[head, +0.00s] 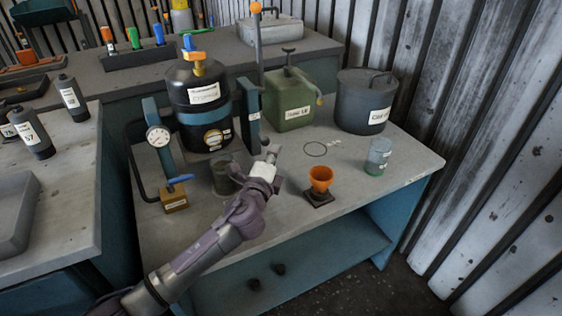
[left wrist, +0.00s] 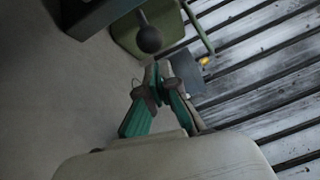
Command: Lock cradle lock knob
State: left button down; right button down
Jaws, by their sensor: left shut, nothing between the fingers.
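The black labelled tank (head: 200,103) stands upright between the blue posts of a cradle; its right post (head: 249,105) shows in the head view. A dark round knob (left wrist: 149,39) on a short stem shows in the left wrist view, close to a dark block-like part (left wrist: 88,14). I cannot tell whether the knob is locked. My left gripper (head: 270,154) is in front of and below the right post, shut and empty. Its fingertips (left wrist: 156,80) also show in the left wrist view, apart from the knob in the picture. My right gripper is not in view.
A green canister (head: 289,105) and a grey lidded pot (head: 366,101) stand behind to the right. An orange funnel (head: 320,178) and a glass beaker (head: 378,158) stand nearer the front. A dial gauge (head: 158,136) is at left. The bench's right front (head: 400,175) is bare.

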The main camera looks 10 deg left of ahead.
aim_at(267, 145)
pick_arm(q)
jog(key=shift+w+a, duration=0.15)
jog(key=shift+a, duration=0.15)
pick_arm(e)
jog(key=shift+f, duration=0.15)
pick_arm(q)
jog(key=shift+w+a, duration=0.65)
jog(key=shift+w, duration=0.3)
jog(key=shift+w+a, duration=0.25)
jog(key=shift+w, duration=0.1)
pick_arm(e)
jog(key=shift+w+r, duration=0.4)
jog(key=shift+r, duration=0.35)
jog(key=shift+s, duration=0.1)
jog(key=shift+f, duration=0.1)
